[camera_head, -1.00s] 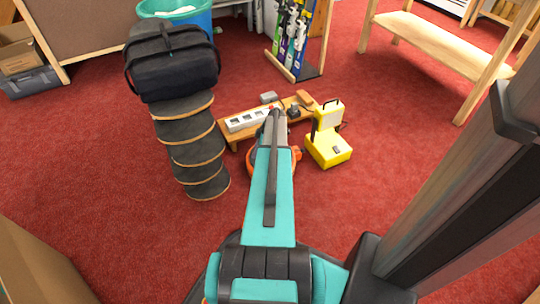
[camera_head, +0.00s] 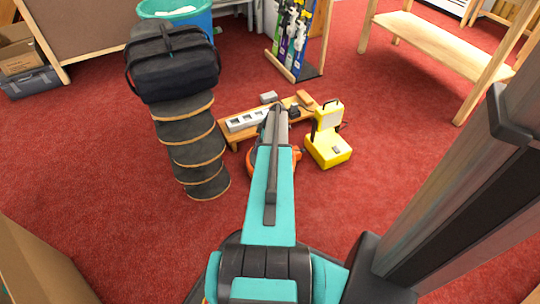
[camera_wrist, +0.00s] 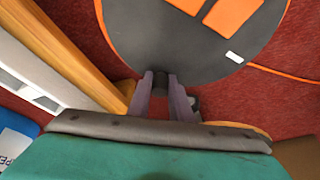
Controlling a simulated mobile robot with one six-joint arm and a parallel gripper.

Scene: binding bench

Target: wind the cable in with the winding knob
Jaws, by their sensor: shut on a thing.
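The cable reel shows in the wrist view as a dark grey disc (camera_wrist: 190,45) with orange panels. In the head view only bits of its orange rim (camera_head: 297,154) show beside my arm. The winding knob (camera_wrist: 160,82) is a small dark peg near the disc's lower edge. My gripper (camera_wrist: 164,88) is shut on the knob, one finger on each side of it. The orange cable (camera_wrist: 285,76) runs off from the disc to the right over the red carpet. In the head view my arm hides the gripper and knob.
A low wooden bench with a white socket strip (camera_head: 245,120) stands just behind the reel. A yellow work lamp (camera_head: 329,150) is close on its right. A stack of dark round discs (camera_head: 190,150) carrying a black bag (camera_head: 172,65) stands left. Carpet in front is clear.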

